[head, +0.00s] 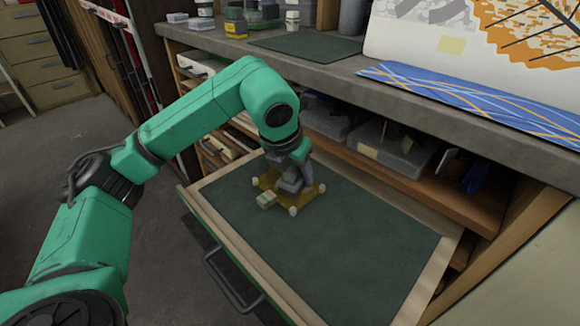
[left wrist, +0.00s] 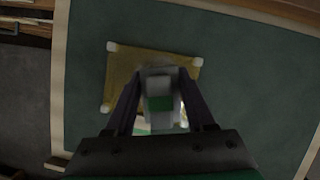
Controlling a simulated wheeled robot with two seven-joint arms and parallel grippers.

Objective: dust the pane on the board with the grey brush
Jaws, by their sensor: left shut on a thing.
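The amber pane (head: 311,196) lies on the dark green board (head: 350,245), with pale round pieces at its corners. My left gripper (head: 290,188) is over the pane, pointing down. In the left wrist view, my left gripper (left wrist: 160,80) is shut on a pale grey block with a green patch, which appears to be the grey brush (left wrist: 159,86). Whether the bristles touch the pane is hidden. My right gripper is not in view.
The board fills a pulled-out drawer with a pale wooden rim (head: 225,247) and a metal handle (head: 232,284). The grey worktop (head: 225,44) overhangs behind, with jars on it. Clear plastic bins (head: 393,147) sit on the shelf below. The board's right part is clear.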

